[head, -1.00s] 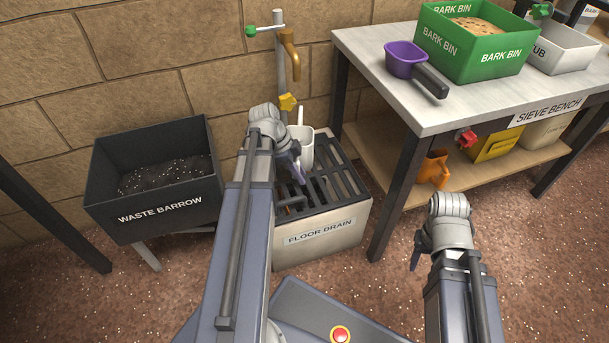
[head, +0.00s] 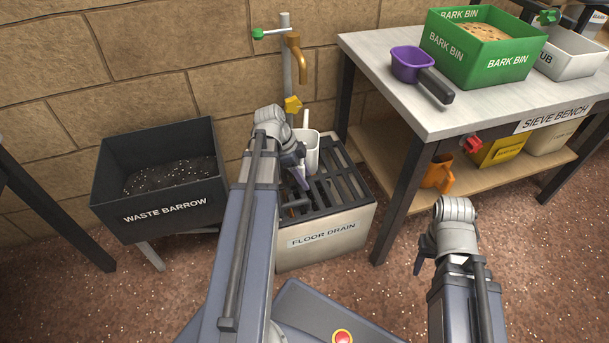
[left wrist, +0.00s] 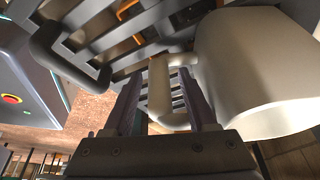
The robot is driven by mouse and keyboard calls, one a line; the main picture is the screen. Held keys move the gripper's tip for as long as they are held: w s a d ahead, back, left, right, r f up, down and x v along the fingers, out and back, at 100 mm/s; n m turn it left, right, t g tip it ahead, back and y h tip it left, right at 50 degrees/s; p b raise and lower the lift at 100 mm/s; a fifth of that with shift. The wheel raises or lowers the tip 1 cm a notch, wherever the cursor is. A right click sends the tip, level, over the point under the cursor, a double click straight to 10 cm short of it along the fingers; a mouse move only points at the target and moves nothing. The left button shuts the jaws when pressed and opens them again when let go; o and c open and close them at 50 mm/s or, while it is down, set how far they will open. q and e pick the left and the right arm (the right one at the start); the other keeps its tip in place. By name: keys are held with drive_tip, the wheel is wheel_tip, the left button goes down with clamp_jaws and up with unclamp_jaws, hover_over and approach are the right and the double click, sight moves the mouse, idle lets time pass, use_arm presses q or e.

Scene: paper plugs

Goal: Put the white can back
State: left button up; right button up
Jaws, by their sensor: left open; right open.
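The white can (head: 312,143) stands on the dark grating of the floor drain (head: 325,237), below the tap. My left gripper (head: 302,188) is at the can's near side and partly covers it in the head view. In the left wrist view the can (left wrist: 255,65) fills the right side. Its handle (left wrist: 158,90) shows between the two open fingers of my left gripper (left wrist: 165,100), which are not closed on it. My right gripper (head: 418,265) is apart from the can, over the floor in front of the bench, and looks empty.
The waste barrow (head: 165,210) stands left of the drain. The brass tap (head: 298,55) with a yellow knob (head: 292,104) rises behind the can. The sieve bench (head: 400,97) is at right, holding a purple scoop (head: 412,65) and a green bark bin (head: 470,65). An orange jug (head: 438,173) is on its lower shelf.

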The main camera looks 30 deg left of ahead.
use_arm(q)
drive_tip(key=p+v, duration=1)
drive_tip(key=v, duration=0.1)
drive_tip(key=shift+a+r, duration=0.2)
drive_tip(key=shift+r, duration=0.1)
drive_tip(key=s+d+n+g+y, duration=0.1)
drive_tip(key=s+d+n+y, duration=0.1)
drive_tip(key=d, duration=1.4)
drive_tip(key=s+d+f+n+g+y, duration=0.1)
drive_tip(key=s+d+n+y, duration=0.2)
drive_tip(key=d, duration=1.3)
drive_tip(key=s+n, duration=0.2)
drive_tip(key=n, duration=0.1)
drive_tip(key=shift+d+f+n, duration=0.25)
drive_tip(key=shift+d+n, duration=0.05)
drive_tip(key=shift+n, duration=0.1)
